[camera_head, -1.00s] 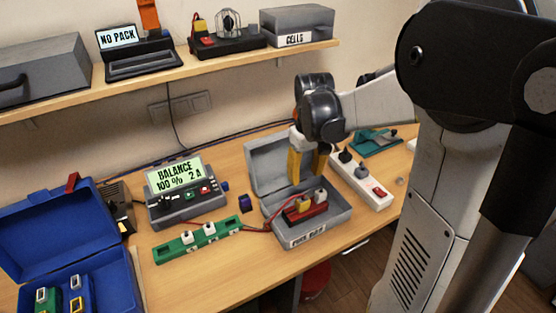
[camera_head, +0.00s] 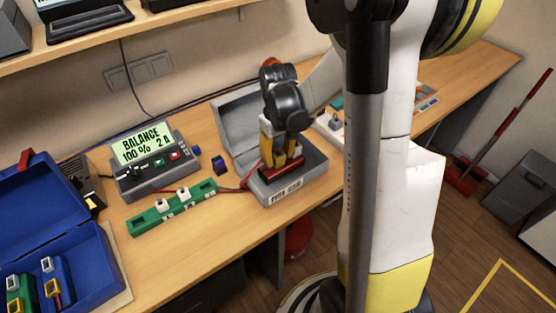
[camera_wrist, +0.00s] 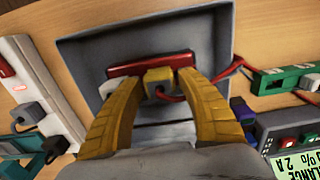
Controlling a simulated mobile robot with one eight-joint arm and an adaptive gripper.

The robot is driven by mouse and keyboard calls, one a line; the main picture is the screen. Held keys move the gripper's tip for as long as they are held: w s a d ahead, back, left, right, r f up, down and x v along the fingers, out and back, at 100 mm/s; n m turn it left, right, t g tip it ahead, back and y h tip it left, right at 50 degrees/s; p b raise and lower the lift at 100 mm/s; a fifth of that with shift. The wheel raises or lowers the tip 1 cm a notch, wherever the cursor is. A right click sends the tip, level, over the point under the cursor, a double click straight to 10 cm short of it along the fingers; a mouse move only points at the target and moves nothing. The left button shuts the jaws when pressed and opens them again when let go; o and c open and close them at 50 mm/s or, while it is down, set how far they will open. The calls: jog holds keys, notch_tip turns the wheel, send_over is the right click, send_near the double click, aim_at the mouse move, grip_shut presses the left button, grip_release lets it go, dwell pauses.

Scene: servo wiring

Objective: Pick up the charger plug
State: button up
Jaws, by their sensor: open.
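My gripper (camera_head: 281,156) is open, its yellow fingers pointing down into an open grey box (camera_head: 313,178). In the wrist view, my gripper (camera_wrist: 155,84) has one finger on each side of a yellow connector (camera_wrist: 158,77) at a red battery pack (camera_wrist: 150,64). Whether the fingers touch it I cannot tell. The red pack (camera_head: 283,167) also shows below the fingers in the head view. A white power strip (camera_wrist: 42,85) beside the box holds a grey plug (camera_wrist: 27,114) and a dark plug (camera_wrist: 52,146). I cannot tell which piece is the charger plug.
A green balance board (camera_head: 171,211) with white plugs lies left of the box. The charger (camera_head: 155,170) reads "BALANCE 100 % 2 A". A blue case (camera_head: 70,228) stands open at far left. The bench front (camera_head: 215,235) is clear.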

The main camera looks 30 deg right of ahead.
aim_at(281, 155)
grip_shut()
jog(key=shift+r, duration=0.2)
jog(key=shift+r, duration=0.3)
jog(key=r, duration=0.1)
jog(key=r+p, duration=0.2)
jog(key=r, duration=0.1)
jog(key=shift+s+d, duration=0.25)
jog(key=shift+s, duration=0.15)
jog(key=s+d+r+p, duration=0.3)
jog(key=s+d+r, duration=0.3)
jog(key=s, duration=0.2)
jog(key=shift+s+d, duration=0.25)
jog(key=shift+s, duration=0.05)
